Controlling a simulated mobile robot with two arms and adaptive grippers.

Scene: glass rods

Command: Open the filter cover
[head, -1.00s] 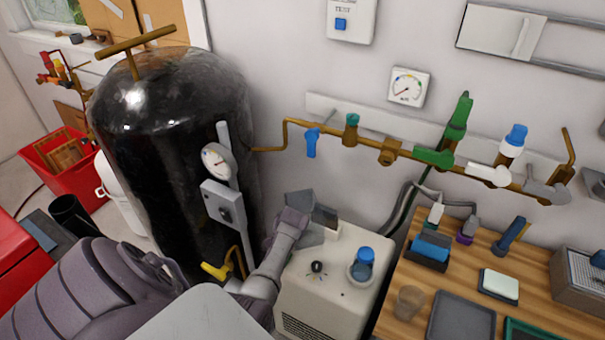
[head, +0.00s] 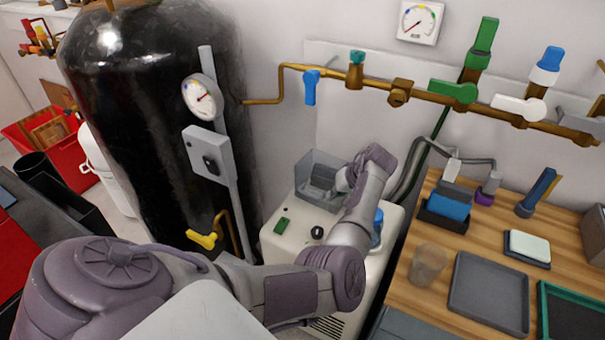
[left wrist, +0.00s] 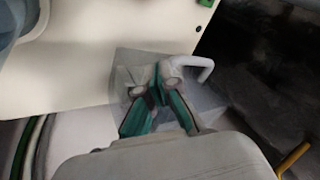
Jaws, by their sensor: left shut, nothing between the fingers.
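A clear grey box-like filter housing (head: 318,165) stands at the back left corner of the white machine (head: 285,250); I take it to hold the filter cover. I cannot tell whether the cover is open or closed. My left gripper (head: 341,182) is at the right side of this housing, with the wrist above it and the fingers partly hidden. In the left wrist view, the gripper (left wrist: 158,78) is shut and empty over a translucent panel (left wrist: 128,68). A white curved handle (left wrist: 203,68) shows beside the fingertips; contact is unclear. My right gripper is out of view.
A black tank (head: 150,110) with a gauge stands left of the machine. Brass pipework (head: 400,92) with coloured valves runs along the wall. A wooden bench (head: 415,285) with trays is at the right. A blue-topped item (head: 378,222) is partly behind my arm.

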